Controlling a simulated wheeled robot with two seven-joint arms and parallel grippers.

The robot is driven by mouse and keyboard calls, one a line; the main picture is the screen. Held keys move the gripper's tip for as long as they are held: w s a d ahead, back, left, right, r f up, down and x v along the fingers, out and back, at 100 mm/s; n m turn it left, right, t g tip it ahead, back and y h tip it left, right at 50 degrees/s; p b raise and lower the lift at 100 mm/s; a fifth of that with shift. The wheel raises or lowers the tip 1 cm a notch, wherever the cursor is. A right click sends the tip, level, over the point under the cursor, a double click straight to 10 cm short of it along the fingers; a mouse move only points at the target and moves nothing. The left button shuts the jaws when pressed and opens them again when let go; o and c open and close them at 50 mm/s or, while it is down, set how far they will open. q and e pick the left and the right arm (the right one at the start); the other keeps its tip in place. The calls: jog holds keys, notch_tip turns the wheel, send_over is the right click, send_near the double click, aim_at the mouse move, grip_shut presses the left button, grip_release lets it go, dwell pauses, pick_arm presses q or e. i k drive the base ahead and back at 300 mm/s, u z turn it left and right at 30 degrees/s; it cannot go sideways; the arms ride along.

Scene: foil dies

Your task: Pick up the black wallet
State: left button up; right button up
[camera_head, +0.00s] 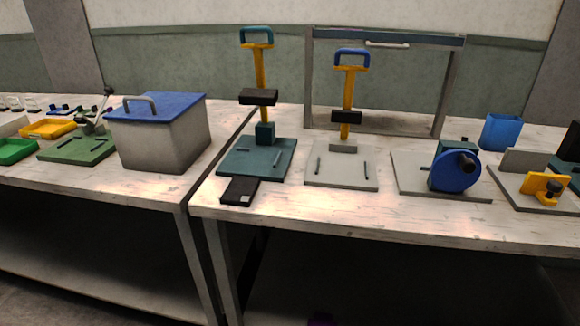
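A flat black item that looks like the wallet (239,191) lies near the front edge of the right table, at its left end. It has a small pale patch at its lower right corner. It lies just in front of the teal press base (262,158), and I cannot tell whether the two touch. Neither of my grippers is in view.
A press with a grey base (342,178), a blue wheel device (453,171) and a yellow clamp (541,186) stand to the right. A blue-lidded grey box (164,145) stands on the left table. A narrow gap separates the tables.

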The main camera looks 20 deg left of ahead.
aim_at(241, 190)
jog(key=u, duration=2.9)
jog(key=i, duration=1.95)
jog(key=z, duration=3.1)
